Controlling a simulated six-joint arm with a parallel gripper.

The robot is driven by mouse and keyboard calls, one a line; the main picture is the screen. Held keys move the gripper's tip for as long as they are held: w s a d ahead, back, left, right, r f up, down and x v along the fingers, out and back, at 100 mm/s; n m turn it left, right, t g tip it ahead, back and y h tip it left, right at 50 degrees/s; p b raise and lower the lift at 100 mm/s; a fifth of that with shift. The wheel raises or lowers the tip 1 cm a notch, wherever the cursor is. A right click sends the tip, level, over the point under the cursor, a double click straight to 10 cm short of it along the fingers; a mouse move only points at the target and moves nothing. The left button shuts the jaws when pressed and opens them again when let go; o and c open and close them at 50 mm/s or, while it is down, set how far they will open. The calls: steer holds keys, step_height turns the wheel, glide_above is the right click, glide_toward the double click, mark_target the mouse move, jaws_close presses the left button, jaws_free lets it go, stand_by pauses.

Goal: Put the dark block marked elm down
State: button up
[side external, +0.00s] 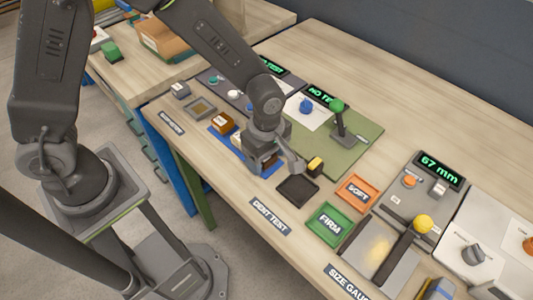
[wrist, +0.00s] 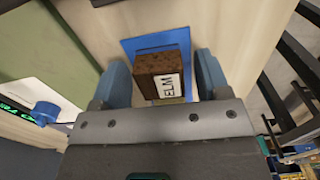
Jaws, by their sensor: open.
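The dark brown block marked ELM (wrist: 152,64) sits between my gripper's fingers in the wrist view, its white label facing the camera. My gripper (wrist: 160,72) is open, with one blue-grey finger on each side of the block and a visible gap at the right finger. The block appears to rest on or just above the blue mat (wrist: 131,45); the exact contact is hidden. In the side view my gripper (side external: 271,163) is low over the front end of the blue mat (side external: 217,131), largely hiding the block.
Another brown block (side external: 222,121) and a pale one stand on the blue mat behind my gripper. A black tray (side external: 297,190), green FIRM tray (side external: 328,225) and orange SOFT tray (side external: 358,192) lie to the right.

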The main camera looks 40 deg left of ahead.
steer(key=shift+r, duration=0.1)
step_height(320, 180, up, 14)
steer(key=s+a+r+m+t, duration=0.5)
steer(key=s+a+r+m, duration=0.3)
steer(key=s+a+m, duration=0.4)
steer(key=a+m, duration=0.1)
steer(key=m, duration=0.3)
steer(key=shift+a+r, duration=0.35)
steer(key=shift+r, duration=0.05)
steer(key=shift+o, duration=0.5)
steer(key=shift+s+a+m+t, duration=0.25)
steer(key=shift+s+m+t, duration=0.1)
steer(key=shift+m, duration=0.45)
